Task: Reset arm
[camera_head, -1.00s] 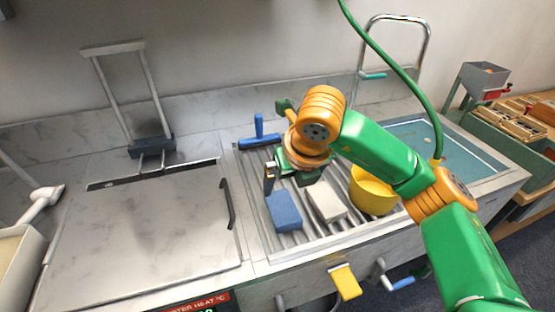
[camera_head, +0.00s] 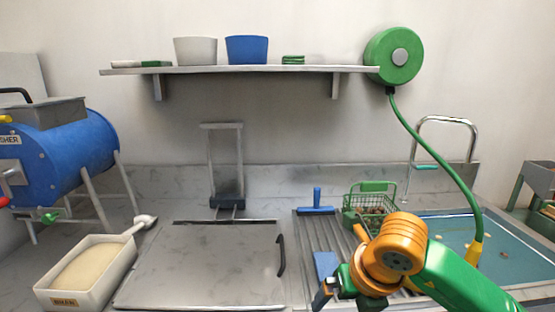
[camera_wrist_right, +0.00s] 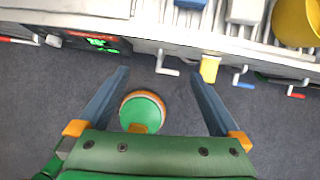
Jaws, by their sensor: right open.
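My right arm comes in from the lower right of the head view. Its gripper (camera_head: 335,292) is low in the picture, in front of the ribbed drainboard, with part of it cut off by the bottom edge. In the right wrist view the right gripper (camera_wrist_right: 160,73) is open, its two dark fingers wide apart with nothing between them touching. It points down past the counter front over grey floor. A round green part with an orange rim (camera_wrist_right: 143,110) shows below, between the fingers; I cannot tell what it belongs to. My left gripper is not in view.
A blue sponge (camera_head: 326,265) and a green wire basket (camera_head: 370,205) are on the drainboard (camera_head: 310,228). A blue basin of water (camera_head: 505,250) lies right. A lidded steel unit (camera_head: 205,265) and bran box (camera_head: 55,290) stand left. Taps and a yellow tag (camera_wrist_right: 210,68) jut from the counter front.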

